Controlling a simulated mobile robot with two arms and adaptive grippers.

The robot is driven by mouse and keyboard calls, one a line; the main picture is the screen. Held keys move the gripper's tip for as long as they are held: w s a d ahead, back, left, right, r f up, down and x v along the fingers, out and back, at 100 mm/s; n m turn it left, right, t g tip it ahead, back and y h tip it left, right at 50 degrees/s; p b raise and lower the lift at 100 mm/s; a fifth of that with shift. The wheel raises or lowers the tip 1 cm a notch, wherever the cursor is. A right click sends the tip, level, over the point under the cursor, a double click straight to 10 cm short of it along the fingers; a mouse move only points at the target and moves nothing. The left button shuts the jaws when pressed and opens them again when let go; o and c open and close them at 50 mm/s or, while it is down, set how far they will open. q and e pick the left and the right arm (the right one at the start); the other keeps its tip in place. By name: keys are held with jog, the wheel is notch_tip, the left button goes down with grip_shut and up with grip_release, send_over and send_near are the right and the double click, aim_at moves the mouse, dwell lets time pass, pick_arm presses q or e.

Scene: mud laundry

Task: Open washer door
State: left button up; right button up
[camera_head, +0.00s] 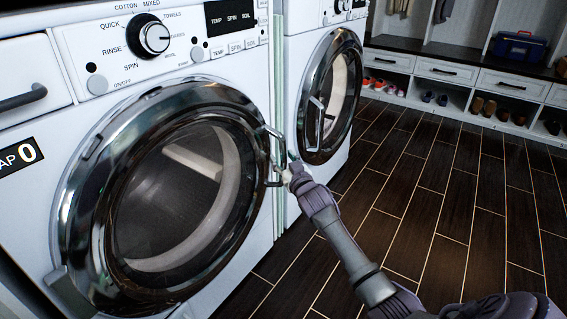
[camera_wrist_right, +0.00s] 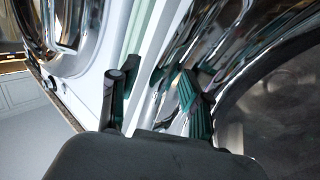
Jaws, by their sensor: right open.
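The near washer's round door (camera_head: 80,190) has a wide chrome rim and dark glass, and it fills the left of the head view. I cannot tell if it is slightly ajar. Its chrome loop handle (camera_head: 268,131) is on the right side of the rim. My right gripper (camera_head: 285,172) is at this handle, partly hidden by it and my wrist. In the right wrist view its two fingers (camera_wrist_right: 155,98) are apart, close to the chrome rim (camera_wrist_right: 245,58). I cannot tell if they touch the handle. My left gripper is not in view.
A second front-loading machine with a chrome door (camera_head: 318,97) stands right beside the washer. The dark tiled floor (camera_head: 420,195) in front is clear. At the back, a bench with drawers (camera_head: 445,72) holds shoes below and a blue toolbox (camera_head: 519,47) on top.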

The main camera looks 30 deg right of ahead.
grip_shut()
dwell(0.5)
